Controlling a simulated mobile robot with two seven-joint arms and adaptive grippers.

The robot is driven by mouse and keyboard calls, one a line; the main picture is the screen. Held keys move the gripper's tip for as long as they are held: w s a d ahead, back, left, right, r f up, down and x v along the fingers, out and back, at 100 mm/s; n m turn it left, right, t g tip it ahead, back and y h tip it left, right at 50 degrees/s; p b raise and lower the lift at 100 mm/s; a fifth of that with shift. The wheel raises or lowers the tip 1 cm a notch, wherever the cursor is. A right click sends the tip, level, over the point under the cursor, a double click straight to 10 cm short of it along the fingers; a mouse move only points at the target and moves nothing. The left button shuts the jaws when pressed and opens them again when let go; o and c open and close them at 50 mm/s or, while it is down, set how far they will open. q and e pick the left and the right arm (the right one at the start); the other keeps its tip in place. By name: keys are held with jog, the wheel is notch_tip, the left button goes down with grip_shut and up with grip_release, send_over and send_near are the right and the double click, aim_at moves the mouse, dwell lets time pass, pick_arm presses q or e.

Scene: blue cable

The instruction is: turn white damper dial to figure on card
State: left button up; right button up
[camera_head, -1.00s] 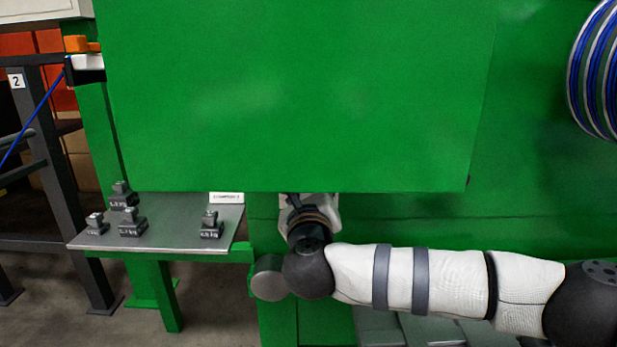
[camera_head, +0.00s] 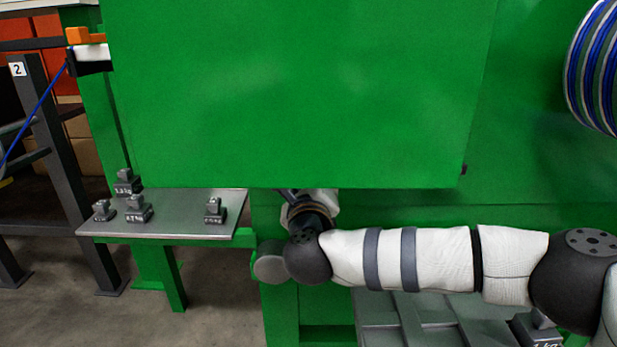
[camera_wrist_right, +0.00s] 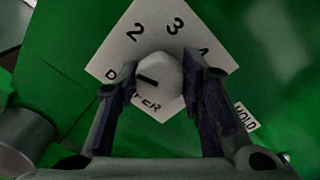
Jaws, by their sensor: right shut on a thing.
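The white damper dial (camera_wrist_right: 160,78) shows in the right wrist view, with a short dark mark on the left part of its face. It sits on a white plate (camera_wrist_right: 118,52) bearing the figures 2, 3 and a partly covered 4, with the word DAMPER partly hidden. My right gripper (camera_wrist_right: 166,84) is shut on the dial, one finger at each side. In the head view its fingers are hidden behind the green panel (camera_head: 290,90). My left gripper is not in view.
In the head view, a grey shelf (camera_head: 180,223) at left carries several weights (camera_head: 138,210). A blue cable coil (camera_head: 595,65) hangs at upper right. The green panel overhangs my right wrist.

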jog(key=o, duration=1.1)
jog(key=shift+d, duration=0.1)
jog(key=shift+o, duration=0.2)
jog(key=s, duration=1.2)
jog(key=shift+r, duration=0.1)
